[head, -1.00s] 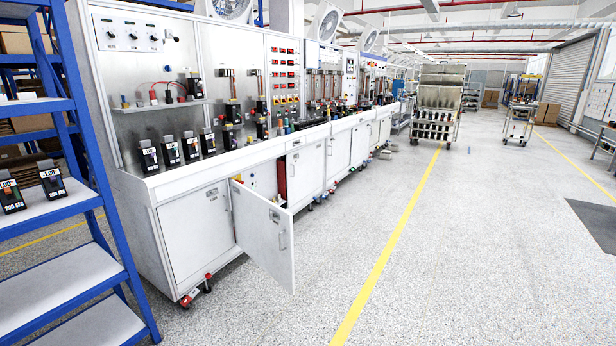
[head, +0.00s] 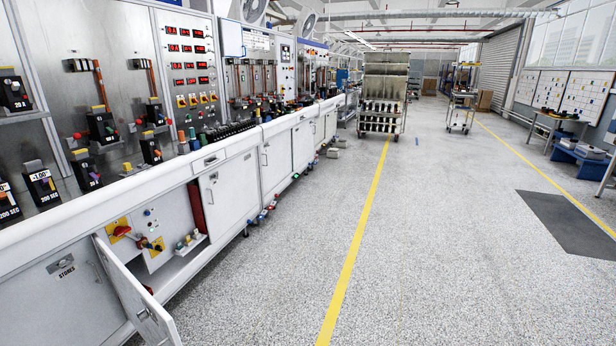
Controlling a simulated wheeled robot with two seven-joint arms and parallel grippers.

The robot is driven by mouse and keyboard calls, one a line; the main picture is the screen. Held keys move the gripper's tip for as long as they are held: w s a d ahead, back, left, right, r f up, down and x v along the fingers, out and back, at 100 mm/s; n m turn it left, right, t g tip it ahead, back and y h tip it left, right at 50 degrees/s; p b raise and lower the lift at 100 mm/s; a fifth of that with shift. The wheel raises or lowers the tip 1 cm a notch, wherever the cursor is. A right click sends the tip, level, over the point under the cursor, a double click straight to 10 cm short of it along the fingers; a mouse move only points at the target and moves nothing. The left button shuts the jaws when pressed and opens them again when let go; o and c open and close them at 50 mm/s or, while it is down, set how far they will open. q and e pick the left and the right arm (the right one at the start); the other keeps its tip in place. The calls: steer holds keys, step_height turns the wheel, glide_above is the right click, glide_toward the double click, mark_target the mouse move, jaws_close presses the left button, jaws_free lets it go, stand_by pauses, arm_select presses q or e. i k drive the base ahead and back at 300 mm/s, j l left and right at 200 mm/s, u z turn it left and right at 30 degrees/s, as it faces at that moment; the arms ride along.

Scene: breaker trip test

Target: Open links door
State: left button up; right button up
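The long white test bench has a row of cabinet doors along its front. One white door (head: 135,295) stands swung out at the lower left, and its compartment shows a red-and-yellow rotary switch (head: 122,231). To its left is a shut door marked STORES (head: 58,285). To the right of the open compartment is a shut white door (head: 235,196) with a small handle and label. Another shut door (head: 276,160) is farther along. I cannot read which one is the links door. Neither of my grippers shows in the head view.
Black breaker units (head: 42,185) stand on the bench top (head: 120,188). The open door juts into the floor space at the lower left. A trolley (head: 384,95) stands farther back.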

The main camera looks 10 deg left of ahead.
mark_target(226, 199)
steer(key=i+l, duration=0.1)
steer(key=i, duration=2.55)
steer(key=j+u, duration=0.05)
steer(key=j, duration=0.05)
